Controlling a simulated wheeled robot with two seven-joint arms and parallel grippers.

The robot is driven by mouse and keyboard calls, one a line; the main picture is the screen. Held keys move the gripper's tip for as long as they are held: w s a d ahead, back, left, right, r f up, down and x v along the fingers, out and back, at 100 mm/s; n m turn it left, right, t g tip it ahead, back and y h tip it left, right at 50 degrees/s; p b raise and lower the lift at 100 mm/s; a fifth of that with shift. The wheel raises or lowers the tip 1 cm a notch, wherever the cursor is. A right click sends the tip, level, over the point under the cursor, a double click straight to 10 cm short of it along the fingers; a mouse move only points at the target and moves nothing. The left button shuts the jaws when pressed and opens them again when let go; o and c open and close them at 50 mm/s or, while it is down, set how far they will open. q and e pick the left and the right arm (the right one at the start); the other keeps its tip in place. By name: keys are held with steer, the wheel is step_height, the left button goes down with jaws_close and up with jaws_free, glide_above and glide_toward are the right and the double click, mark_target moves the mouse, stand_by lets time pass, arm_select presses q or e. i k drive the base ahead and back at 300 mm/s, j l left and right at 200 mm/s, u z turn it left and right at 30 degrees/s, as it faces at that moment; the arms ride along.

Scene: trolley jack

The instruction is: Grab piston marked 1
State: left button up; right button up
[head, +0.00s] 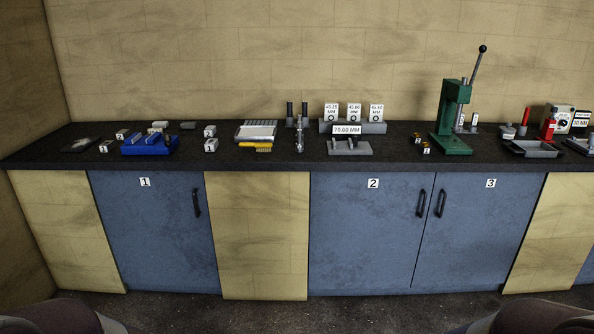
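Several small grey pieces with white number labels lie on the left of the dark counter. One is at the back left (121,135), one is in front of it (106,146), and two more, a rear one (210,130) and a front one (211,145), are right of the blue holder (150,148). The labels are too small to read surely, so I cannot tell which piece is the piston marked 1. Neither gripper is in view.
The counter (265,165) runs along the wall. A green lever press (454,120), a yellow brush (256,150), a grey gauge stand (350,148) and a dark tray (530,149) stand on it. Cabinet doors 1 (150,235), 2 (365,235) and 3 (480,235) are shut.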

mark_target(299, 146)
steer(key=i, duration=1.3)
